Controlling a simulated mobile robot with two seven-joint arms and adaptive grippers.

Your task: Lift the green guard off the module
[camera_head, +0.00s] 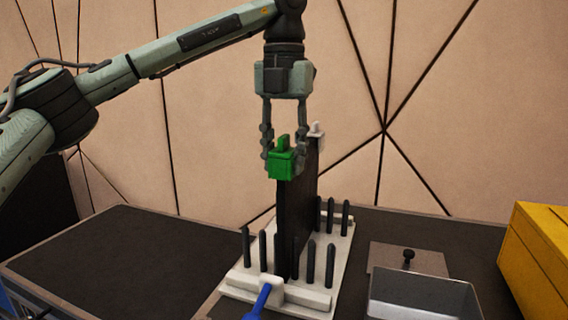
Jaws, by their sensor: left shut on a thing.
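The module (296,220) is a thin black panel standing upright in a white rack with black pegs (333,262). The green guard (281,165) is a small block with a raised tab, at the near top corner of the module. My left gripper (281,158) comes down from above and is shut on the green guard, one finger on each side. Whether the guard still touches the module's corner cannot be told from this view. A white guard (317,131) sits at the far top corner of the module. My right gripper is out of view.
A blue handle (260,300) leans at the rack's front edge. A grey open bin (424,296) and a flat plate with a black knob (408,258) are to the right, beside a yellow box (541,258). The dark table at left (120,255) is clear.

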